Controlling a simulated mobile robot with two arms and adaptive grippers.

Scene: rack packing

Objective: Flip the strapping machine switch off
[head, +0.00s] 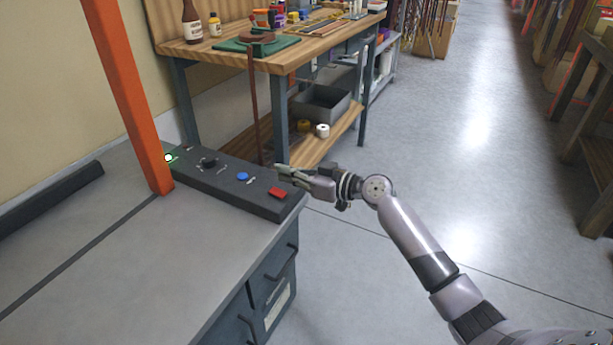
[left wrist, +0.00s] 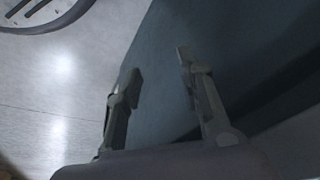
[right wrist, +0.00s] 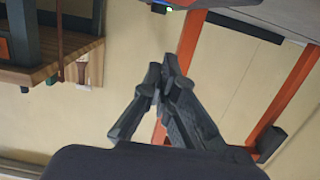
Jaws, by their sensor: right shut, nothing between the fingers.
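The strapping machine is a grey-topped bench (head: 120,255) with an orange arch (head: 128,90) and a dark control panel (head: 225,187) along its far edge. The red switch (head: 278,193) is at the right end of the panel. A green-white lamp (head: 169,157) glows at the panel's other end. My right gripper (head: 284,174) is shut and empty, just beyond and above the red switch; I cannot tell whether it touches the panel. Its closed fingers show in the right wrist view (right wrist: 163,72). My left gripper (left wrist: 158,68) is open and empty, away from the panel, and out of the head view.
A blue button (head: 242,176) and a black knob (head: 209,162) sit on the same panel. A wooden workbench (head: 290,58) with bottles and tools stands behind, with a grey bin (head: 320,103) on its lower shelf.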

